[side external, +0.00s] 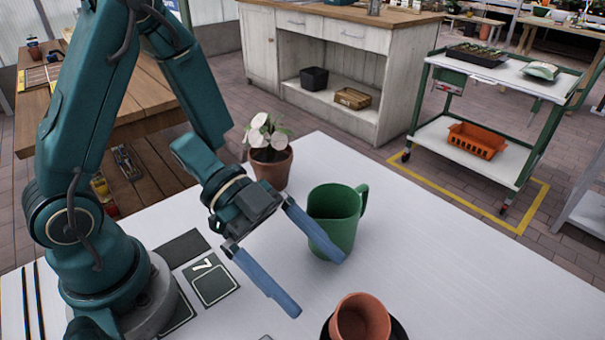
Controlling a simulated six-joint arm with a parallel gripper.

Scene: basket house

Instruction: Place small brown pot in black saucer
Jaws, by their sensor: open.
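A small brown pot (361,318), empty and upright, is at the bottom edge of the view, partly cut off. The black saucer (399,329) shows as a dark rim on both sides of the pot. The pot appears to stand in the saucer, but their bases are out of frame. My gripper (318,285) is open, with two long blue fingers spread wide and nothing between them. It is above the table, to the upper left of the pot and apart from it.
A green watering-can-like mug (335,220) stands just behind my gripper's far finger. A potted plant with pale leaves (269,160) stands at the table's back edge. Dark square mats (211,280) lie near my base. The white table (470,285) is clear on the right.

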